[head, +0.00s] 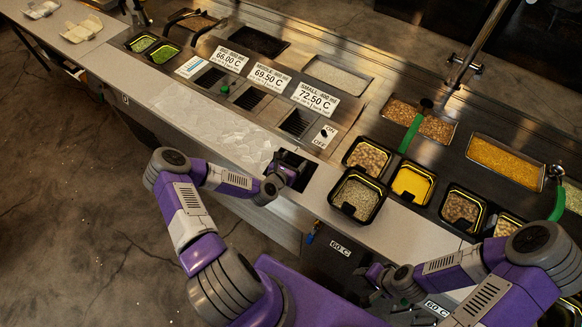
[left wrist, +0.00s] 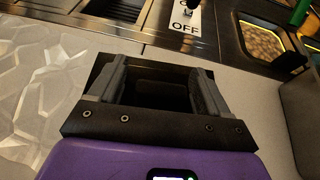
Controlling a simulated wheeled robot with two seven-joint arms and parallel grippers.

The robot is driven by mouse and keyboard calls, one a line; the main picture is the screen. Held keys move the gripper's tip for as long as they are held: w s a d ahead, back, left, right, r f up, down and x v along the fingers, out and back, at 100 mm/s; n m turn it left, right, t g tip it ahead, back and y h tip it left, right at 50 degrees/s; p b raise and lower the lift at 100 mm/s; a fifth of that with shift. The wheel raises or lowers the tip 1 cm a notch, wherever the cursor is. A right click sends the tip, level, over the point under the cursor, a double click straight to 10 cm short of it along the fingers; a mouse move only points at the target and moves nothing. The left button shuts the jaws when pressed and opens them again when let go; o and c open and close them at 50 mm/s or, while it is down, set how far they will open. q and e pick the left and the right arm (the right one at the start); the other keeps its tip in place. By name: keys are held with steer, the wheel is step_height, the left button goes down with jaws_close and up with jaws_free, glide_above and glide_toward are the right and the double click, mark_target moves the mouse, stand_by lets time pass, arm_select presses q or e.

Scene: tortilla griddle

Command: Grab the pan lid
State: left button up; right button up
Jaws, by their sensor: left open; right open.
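I cannot make out a pan lid for certain in either view. My left gripper (head: 292,166) is over the counter's front edge, beside the textured clear panel, with its jaws spread. In the left wrist view its two dark fingers (left wrist: 158,92) stand apart. The space between them is dark, and I cannot tell whether anything lies there; nothing is visibly clamped. My right gripper (head: 376,274) is low in front of the counter, near a 60 C label; its fingertips are small and dark there.
Black bins of beans (head: 356,196) and a yellow-filled bin (head: 412,183) stand right of my left gripper. An ON/OFF switch (head: 324,137) is just behind it. A green-handled utensil (head: 411,133) sticks up.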

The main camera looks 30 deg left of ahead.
arm_select(q)
steer(key=shift+c, duration=0.3)
steer(key=c, duration=1.1)
